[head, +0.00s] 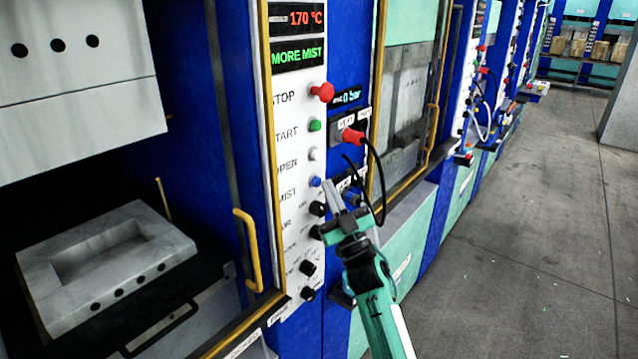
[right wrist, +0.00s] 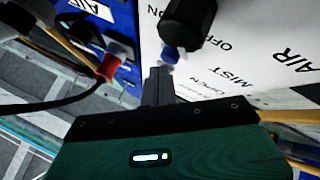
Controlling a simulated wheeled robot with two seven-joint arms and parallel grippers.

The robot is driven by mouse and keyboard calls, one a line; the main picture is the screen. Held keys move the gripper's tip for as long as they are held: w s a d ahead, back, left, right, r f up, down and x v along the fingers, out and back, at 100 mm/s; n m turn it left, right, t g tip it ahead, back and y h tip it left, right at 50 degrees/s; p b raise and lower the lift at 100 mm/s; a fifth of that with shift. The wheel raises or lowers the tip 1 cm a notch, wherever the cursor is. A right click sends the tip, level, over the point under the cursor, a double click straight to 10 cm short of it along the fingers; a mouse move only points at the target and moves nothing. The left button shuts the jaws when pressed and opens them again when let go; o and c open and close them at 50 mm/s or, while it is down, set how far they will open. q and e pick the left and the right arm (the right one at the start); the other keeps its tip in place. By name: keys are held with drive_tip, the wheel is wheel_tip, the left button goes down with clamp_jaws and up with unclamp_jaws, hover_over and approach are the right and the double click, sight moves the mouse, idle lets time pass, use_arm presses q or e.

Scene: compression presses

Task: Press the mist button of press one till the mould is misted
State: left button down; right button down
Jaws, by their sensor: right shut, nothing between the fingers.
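The blue mist button (head: 315,182) sits on the white control panel (head: 290,215) of press one, beside the MIST label. My right gripper (head: 331,187) is shut and empty, its fingertips just right of the button. In the right wrist view the fingertips (right wrist: 159,70) reach close to the blue button (right wrist: 170,54); whether they touch it I cannot tell. The display (head: 298,55) reads MORE MIST in green, under 170 °C in red. The lower mould half (head: 60,300) lies in the open press, with the upper half (head: 75,65) above it. My left gripper is not in view.
Red (head: 322,92), green (head: 315,126) and white (head: 314,154) buttons sit above the mist button, black knobs (head: 307,268) below. A red connector (head: 352,137) with a black hose hangs right of the panel, near my gripper. A yellow handle (head: 247,250) stands left. The aisle floor (head: 540,220) is clear.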

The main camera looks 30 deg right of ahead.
drive_tip(key=shift+w+a, duration=0.15)
drive_tip(key=shift+w, duration=0.35)
idle(0.5)
drive_tip(key=shift+s, duration=0.1)
drive_tip(key=shift+s+d, duration=0.3)
drive_tip(key=shift+s, duration=0.5)
drive_tip(key=shift+s+d+p, duration=0.2)
drive_tip(key=shift+s+d, duration=0.15)
drive_tip(key=shift+s, duration=0.4)
drive_tip(key=shift+s+d+p, duration=0.15)
drive_tip(key=shift+s+d, duration=0.15)
drive_tip(key=shift+s, duration=0.5)
drive_tip(key=shift+s+d+p, duration=0.2)
drive_tip(key=shift+s+d, duration=0.15)
drive_tip(key=shift+s, duration=0.4)
